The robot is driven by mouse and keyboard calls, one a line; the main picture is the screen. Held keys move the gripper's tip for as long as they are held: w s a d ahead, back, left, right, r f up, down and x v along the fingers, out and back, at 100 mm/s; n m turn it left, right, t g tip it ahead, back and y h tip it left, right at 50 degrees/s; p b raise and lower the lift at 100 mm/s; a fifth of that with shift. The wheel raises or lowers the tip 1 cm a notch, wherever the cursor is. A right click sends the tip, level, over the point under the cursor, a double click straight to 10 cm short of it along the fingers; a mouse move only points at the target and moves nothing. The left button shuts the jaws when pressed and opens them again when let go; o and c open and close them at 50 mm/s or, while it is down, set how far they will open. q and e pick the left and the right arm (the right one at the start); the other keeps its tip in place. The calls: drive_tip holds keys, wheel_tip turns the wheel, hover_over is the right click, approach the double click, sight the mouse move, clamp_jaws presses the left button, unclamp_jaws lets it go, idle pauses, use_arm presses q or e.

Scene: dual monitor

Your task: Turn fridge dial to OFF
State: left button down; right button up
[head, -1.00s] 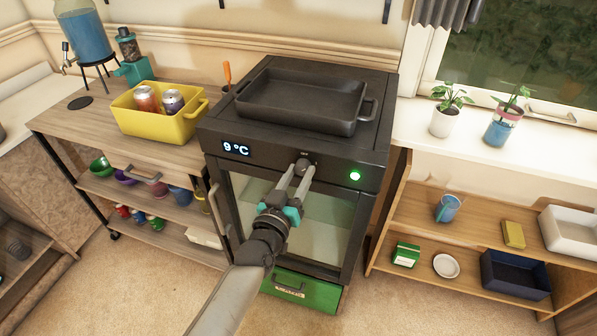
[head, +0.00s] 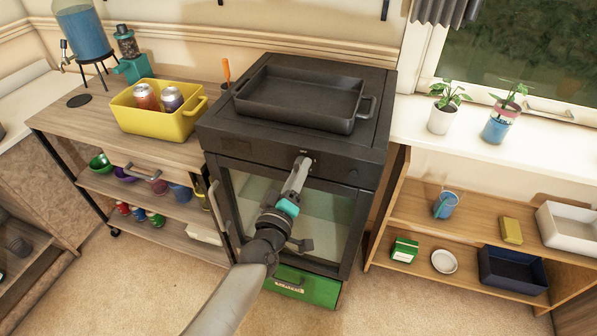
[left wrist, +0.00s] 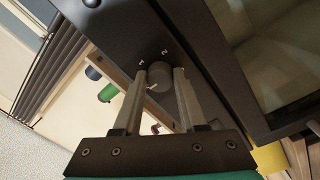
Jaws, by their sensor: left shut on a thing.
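The black fridge (head: 232,172) stands in the middle of the head view with a glass door. Its front panel is dark: no temperature digits and no green light show. The round grey dial (left wrist: 159,75) sits on that panel in the left wrist view, with small white marks beside it. My left gripper (head: 301,163) reaches the panel from the front, its fingers shut on the dial. In the left wrist view its fingers (left wrist: 158,84) lie on either side of the dial. In the head view the gripper hides most of the dial. My right gripper is not in view.
A black roasting pan (head: 299,95) lies on the fridge top. A yellow bin (head: 157,123) with cans stands on the left table. A green drawer (head: 318,290) is under the fridge. Shelves (head: 470,219) and potted plants (head: 439,119) are at right. Floor in front is clear.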

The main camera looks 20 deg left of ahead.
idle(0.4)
use_arm(q)
drive_tip(key=shift+c, duration=2.3)
unclamp_jaws()
drive_tip(key=shift+s, duration=0.1)
drive_tip(key=s+p, duration=0.1)
drive_tip(key=s, duration=1.4)
drive_tip(key=shift+a+f, duration=0.35)
drive_tip(key=shift+f, duration=0.1)
